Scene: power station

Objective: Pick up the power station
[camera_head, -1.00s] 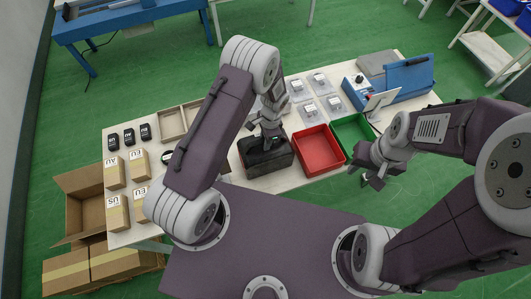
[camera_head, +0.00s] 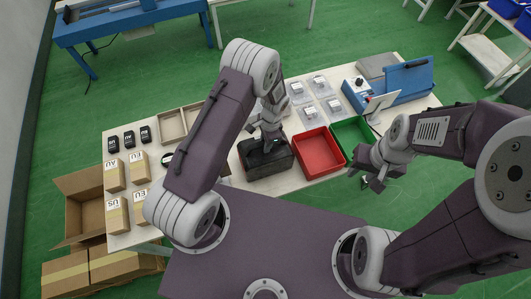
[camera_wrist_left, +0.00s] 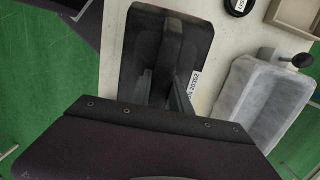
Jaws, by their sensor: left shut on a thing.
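The power station, a black box (camera_head: 266,163), sits near the front edge of the table, left of the red bin. My left gripper (camera_head: 268,147) reaches down onto its top from above. In the left wrist view the dark power station (camera_wrist_left: 200,55) lies beneath the fingers, which are shut on its dark raised handle (camera_wrist_left: 171,42). A white label with a number is beside the fingers; the fingertips are partly hidden. My right gripper (camera_head: 369,176) is empty, off the front edge of the table near the green bin, and its fingers look apart.
A red bin (camera_head: 318,170) and a green bin (camera_head: 351,131) stand right of the power station. Cardboard boxes (camera_head: 117,214) and small black devices (camera_head: 129,140) are at the left. Clear packs (camera_head: 309,110) lie behind, and a blue machine (camera_head: 409,78) stands at the back right.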

